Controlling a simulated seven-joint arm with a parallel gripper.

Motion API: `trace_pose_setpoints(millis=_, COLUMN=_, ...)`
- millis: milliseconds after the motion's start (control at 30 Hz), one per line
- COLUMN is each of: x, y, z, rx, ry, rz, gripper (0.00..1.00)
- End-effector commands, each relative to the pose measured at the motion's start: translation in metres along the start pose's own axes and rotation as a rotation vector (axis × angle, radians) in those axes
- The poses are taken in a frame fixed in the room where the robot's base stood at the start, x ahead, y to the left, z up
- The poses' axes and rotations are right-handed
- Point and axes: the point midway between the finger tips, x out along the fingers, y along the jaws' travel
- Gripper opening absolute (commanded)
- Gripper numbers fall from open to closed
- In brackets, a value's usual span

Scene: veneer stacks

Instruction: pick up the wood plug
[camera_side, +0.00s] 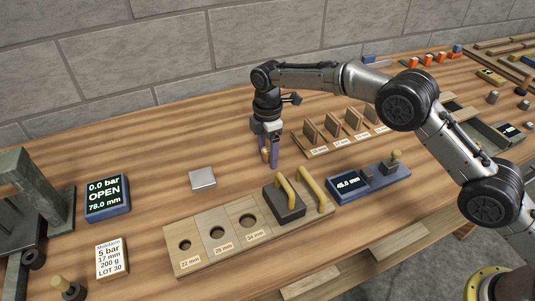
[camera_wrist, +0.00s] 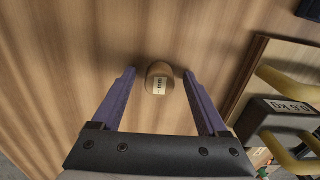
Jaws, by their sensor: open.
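The wood plug (camera_wrist: 158,80) is a small brown piece with a pale label, standing on the wooden bench. In the wrist view it lies between the tips of my gripper (camera_wrist: 160,74), with a gap to each purple finger. In the side view the plug (camera_side: 265,155) shows at the fingertips, partly hidden by the fingers. My gripper (camera_side: 270,158) is open and points down over the bench, with its fingers on either side of the plug.
A wooden board (camera_side: 216,262) with labelled round holes lies in front, with a yellow-handled dark weight (camera_side: 290,206) at its right end. A silver block (camera_side: 202,179) lies to the left. A slotted rack (camera_side: 318,150) stands right of my gripper. A blue display (camera_side: 107,204) stands at left.

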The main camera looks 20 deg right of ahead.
Motion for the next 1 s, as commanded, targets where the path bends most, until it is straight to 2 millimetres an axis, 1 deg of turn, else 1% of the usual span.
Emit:
trace_pose_setpoints(millis=133, x=-0.0003, y=0.0001, z=-0.0001, rx=0.0, ry=0.0, rz=0.0, gripper=0.77)
trace_pose_setpoints(millis=167, x=-0.0004, y=0.0001, z=-0.0001, rx=0.0, ry=0.0, rz=0.0, gripper=0.73)
trace_pose_setpoints(millis=300, x=-0.0006, y=0.0001, z=-0.0001, rx=0.0, ry=0.0, rz=0.0, gripper=0.48)
trace_pose_setpoints(millis=567, x=-0.0007, y=0.0001, z=-0.0001, rx=0.0, ry=0.0, rz=0.0, gripper=0.01)
trace_pose_setpoints(millis=867, x=-0.0013, y=0.0002, z=-0.0001, rx=0.0, ry=0.0, rz=0.0, gripper=0.0)
trace_pose_setpoints(millis=1000, x=-0.0064, y=0.0004, z=-0.0002, rx=0.0, ry=0.001, rz=0.002, gripper=0.0)
